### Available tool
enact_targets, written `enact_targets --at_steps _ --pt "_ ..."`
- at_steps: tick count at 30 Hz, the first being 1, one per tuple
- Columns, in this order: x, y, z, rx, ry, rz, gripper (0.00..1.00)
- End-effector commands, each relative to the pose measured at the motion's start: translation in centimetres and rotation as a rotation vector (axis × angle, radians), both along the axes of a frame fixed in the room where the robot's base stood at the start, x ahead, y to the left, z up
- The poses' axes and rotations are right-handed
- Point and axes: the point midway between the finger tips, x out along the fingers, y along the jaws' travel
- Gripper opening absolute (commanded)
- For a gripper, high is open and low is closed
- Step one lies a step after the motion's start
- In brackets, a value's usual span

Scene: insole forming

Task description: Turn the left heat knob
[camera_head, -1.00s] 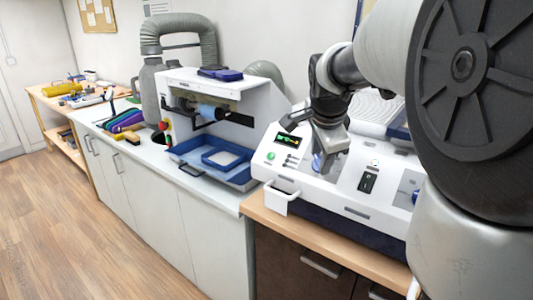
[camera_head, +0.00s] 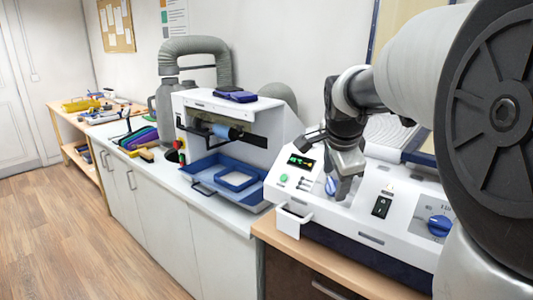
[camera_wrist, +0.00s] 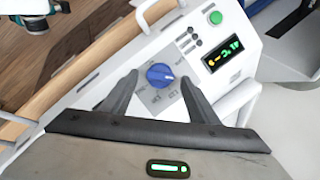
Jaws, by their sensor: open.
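The left heat knob (camera_wrist: 160,75) is a round blue dial with a white mark, on a grey scale plate on the white machine's sloped panel. In the wrist view it lies ahead of my gripper (camera_wrist: 158,85), roughly between the two dark fingers. The fingers are spread and do not appear to touch it. In the head view the left knob (camera_head: 330,186) is partly hidden by my gripper (camera_head: 345,190), which hangs over the panel. A second blue knob (camera_head: 438,225) is on the right of the same panel.
Beside the left knob are a green button (camera_wrist: 215,17) and a lit green display (camera_wrist: 222,60). A black switch (camera_head: 382,205) sits between the knobs. A white handle (camera_head: 293,219) juts from the machine's front. A machine with a blue tray (camera_head: 205,187) stands to the left.

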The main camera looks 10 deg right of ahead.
Motion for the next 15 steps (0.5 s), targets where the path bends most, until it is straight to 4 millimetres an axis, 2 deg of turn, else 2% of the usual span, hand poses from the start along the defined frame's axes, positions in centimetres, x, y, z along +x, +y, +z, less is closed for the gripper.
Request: enact_targets --at_steps 15 --pt "-5.4 2.4 10.4 -0.002 -0.006 -0.001 0.55"
